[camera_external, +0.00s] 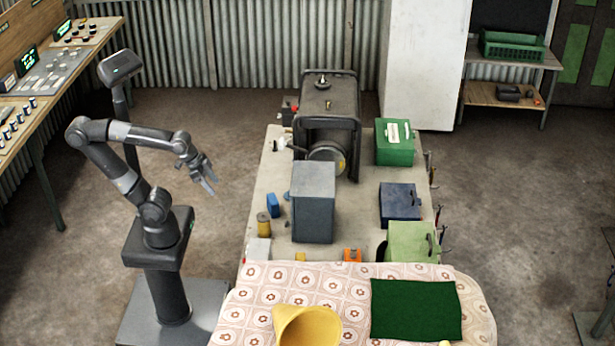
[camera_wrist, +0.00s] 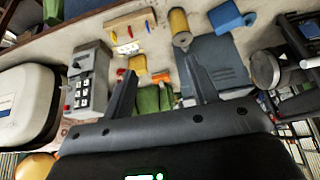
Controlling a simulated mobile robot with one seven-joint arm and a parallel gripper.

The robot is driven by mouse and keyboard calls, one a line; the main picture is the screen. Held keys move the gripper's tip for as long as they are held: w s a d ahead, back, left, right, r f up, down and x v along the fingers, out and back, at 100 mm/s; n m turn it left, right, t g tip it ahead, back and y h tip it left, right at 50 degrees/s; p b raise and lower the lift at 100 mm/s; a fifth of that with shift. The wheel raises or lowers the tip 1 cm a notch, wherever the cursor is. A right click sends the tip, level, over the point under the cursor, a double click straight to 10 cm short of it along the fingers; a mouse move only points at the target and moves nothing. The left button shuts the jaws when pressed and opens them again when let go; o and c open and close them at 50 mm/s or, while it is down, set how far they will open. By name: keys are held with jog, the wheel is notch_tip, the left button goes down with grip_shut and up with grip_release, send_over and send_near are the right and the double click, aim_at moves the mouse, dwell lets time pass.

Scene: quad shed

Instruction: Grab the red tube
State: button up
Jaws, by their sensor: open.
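No red tube can be made out with certainty. In the wrist view a small red piece (camera_wrist: 121,72) lies near my left finger, beside a small yellow block (camera_wrist: 137,63); its shape is too small to tell. My gripper (camera_wrist: 160,65) is open, with nothing seen held between its fingers. In the external view my gripper (camera_external: 210,184) hangs in the air left of the workbench (camera_external: 262,185), apart from everything on it.
A grey box (camera_external: 313,205) and a dark machine (camera_external: 330,100) stand tall on the bench. A yellow spool (camera_external: 263,224) and blue piece (camera_external: 273,205) sit near its left edge. Green (camera_external: 395,150) and blue (camera_external: 400,203) boxes line the right. A yellow cone (camera_external: 305,325) lies in front.

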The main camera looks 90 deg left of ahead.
jog(key=w+d+m+h, duration=0.1)
jog(key=w+d, duration=0.3)
jog(key=w, duration=0.6)
jog(key=w+d+r+m+g, duration=0.1)
jog(key=w+d, duration=0.3)
jog(key=w, duration=0.6)
jog(key=w+d+m+h, duration=0.1)
jog(key=w+d, duration=0.3)
jog(key=w, duration=0.5)
jog(key=w+d+f+m, duration=0.1)
jog(key=w+d+f, duration=0.5)
jog(key=f, duration=0.1)
jog(key=w+d+f+m, duration=0.1)
jog(key=w+d+f, duration=0.6)
jog(key=f, duration=0.1)
jog(key=w+d+f+m+g, duration=0.1)
jog(key=w+d+f, duration=0.5)
jog(key=f, duration=0.2)
jog(key=shift+w+d, duration=0.3)
jog(key=shift+d, duration=0.1)
jog(key=shift+d+x, duration=0.2)
jog(key=shift+x, duration=1.2)
jog(key=shift+d+x, duration=0.15)
jog(key=shift+x, duration=1.3)
jog(key=shift+h, duration=0.3)
jog(key=shift+r, duration=0.1)
jog(key=c, duration=1)
